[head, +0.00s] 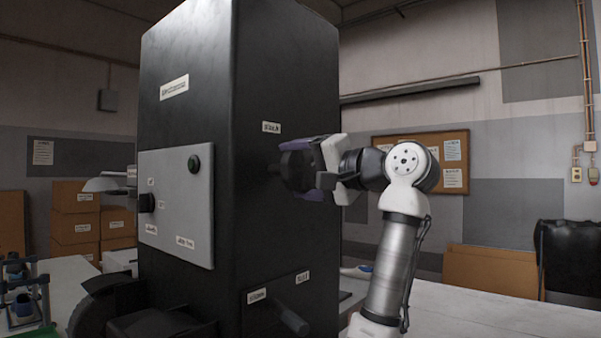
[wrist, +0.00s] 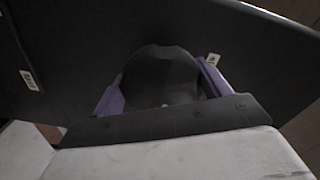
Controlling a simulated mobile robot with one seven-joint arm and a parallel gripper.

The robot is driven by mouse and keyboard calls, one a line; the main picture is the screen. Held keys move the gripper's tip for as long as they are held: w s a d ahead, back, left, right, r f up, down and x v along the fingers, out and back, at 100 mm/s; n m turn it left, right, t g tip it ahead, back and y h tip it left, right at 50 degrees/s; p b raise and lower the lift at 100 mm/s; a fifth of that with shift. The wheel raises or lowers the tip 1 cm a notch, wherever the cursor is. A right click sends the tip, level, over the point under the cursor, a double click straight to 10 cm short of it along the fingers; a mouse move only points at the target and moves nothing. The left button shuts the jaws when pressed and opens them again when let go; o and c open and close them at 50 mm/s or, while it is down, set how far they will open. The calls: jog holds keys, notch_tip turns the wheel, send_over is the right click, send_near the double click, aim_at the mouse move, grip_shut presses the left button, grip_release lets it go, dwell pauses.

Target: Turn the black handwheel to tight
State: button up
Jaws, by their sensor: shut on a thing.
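The black handwheel (head: 297,170) sticks out from the right side of a tall black machine cabinet (head: 285,85). My gripper (head: 308,168) is shut on the handwheel, one purple finger above it and one below. In the wrist view the handwheel (wrist: 162,78) shows as a dark rounded shape between the two purple fingers (wrist: 160,92). Part of the wheel is hidden behind my fingers and gripper body. A small label (head: 271,127) sits above the wheel; its text is too small to read.
A grey panel (head: 176,205) with a green button and a black knob is on the cabinet's left face. A lever (head: 290,318) juts out low on the right face. White tables (head: 470,308) stand behind. Cardboard boxes (head: 76,228) are stacked at the left.

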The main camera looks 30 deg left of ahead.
jog(key=m, duration=0.4)
jog(key=shift+r+m, duration=0.15)
jog(key=shift+m, duration=0.25)
dwell(0.4)
jog(key=o, duration=1)
jog(key=s+d+b, duration=0.2)
jog(key=d+b, duration=0.3)
jog(key=d, duration=0.8)
jog(key=shift+d, duration=0.4)
